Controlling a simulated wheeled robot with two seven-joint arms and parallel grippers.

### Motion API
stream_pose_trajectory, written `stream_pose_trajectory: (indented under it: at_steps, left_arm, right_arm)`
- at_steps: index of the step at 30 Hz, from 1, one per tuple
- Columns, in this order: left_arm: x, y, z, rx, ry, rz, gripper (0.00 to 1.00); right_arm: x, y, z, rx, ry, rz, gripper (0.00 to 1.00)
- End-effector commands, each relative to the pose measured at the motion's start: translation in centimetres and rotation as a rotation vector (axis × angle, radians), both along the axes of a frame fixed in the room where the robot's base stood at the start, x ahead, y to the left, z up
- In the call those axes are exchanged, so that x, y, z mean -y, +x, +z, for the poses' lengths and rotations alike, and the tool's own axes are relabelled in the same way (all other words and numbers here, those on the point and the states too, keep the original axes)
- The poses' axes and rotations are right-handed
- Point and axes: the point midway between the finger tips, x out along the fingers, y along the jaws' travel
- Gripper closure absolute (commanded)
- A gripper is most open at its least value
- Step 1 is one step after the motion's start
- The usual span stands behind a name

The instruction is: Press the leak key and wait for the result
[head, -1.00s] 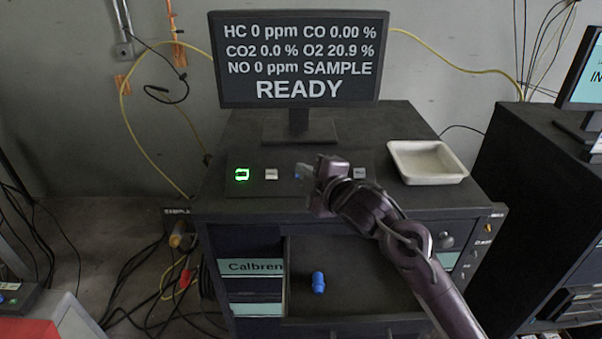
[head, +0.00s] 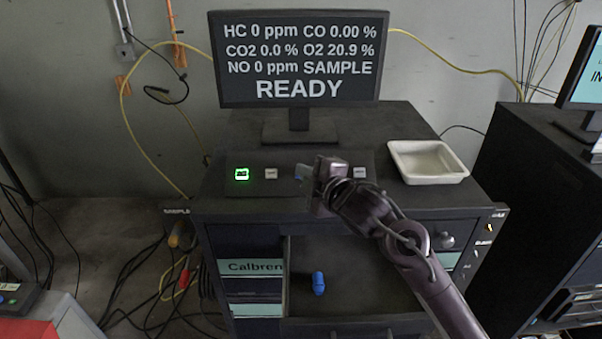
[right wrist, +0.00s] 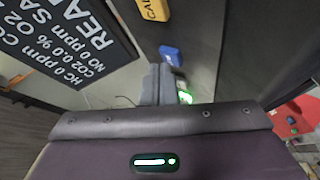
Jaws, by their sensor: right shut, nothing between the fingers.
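The key panel (head: 220,186) lies on the bench top below the monitor. A key lit green (head: 242,174) is at its left end, with a white key (head: 271,173) beside it and another pale key (head: 359,173) at the right. A blue key (head: 298,179) shows partly by my right gripper (head: 303,171); it also shows in the right wrist view (right wrist: 170,52). The right gripper is shut and empty, its fingertips over the panel near the blue and white keys; contact cannot be told. Key labels are too small to read here. The monitor (head: 298,60) reads READY. My left gripper is out of view.
A yellow key (right wrist: 153,8) lettered "CAL" shows partly in the right wrist view. A white tray (head: 428,162) sits right of the panel. Below, an open drawer (head: 360,290) holds a blue piece (head: 318,283). Cables hang at the left of the cabinet.

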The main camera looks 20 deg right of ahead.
Motion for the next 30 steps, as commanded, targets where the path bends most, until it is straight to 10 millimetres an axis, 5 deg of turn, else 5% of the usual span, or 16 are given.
stream_pose_trajectory:
  at_steps: [30]
  left_arm:
    - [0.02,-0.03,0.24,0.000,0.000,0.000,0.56]
  right_arm:
    - [0.00,-0.02,0.07,-0.002,-0.002,0.000,1.00]
